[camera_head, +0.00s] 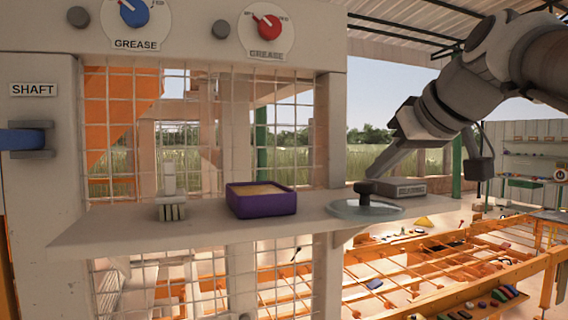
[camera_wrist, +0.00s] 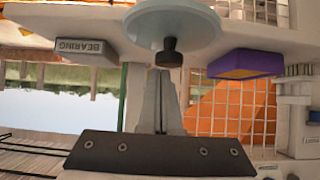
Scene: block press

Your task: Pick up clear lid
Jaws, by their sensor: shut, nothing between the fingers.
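The clear lid (camera_head: 345,210) is a round, pale see-through disc lying on the shelf near its right end. It has a dark knob (camera_head: 365,189) on top. The lid also shows upside down in the wrist view (camera_wrist: 150,28), with its knob (camera_wrist: 169,53) toward my fingers. My gripper (camera_head: 372,178) comes down from the upper right, with its fingertips just above the knob. In the wrist view my gripper (camera_wrist: 160,72) has its two fingers together and nothing between them. I cannot tell whether the tips touch the knob.
A grey box marked BEARING (camera_wrist: 85,48) stands beside the lid, behind it in the head view (camera_head: 405,187). A purple tray (camera_head: 262,207) with tan contents stands left of the lid. A grey upright part (camera_head: 170,207) stands further left. Wire mesh backs the shelf (camera_head: 120,232).

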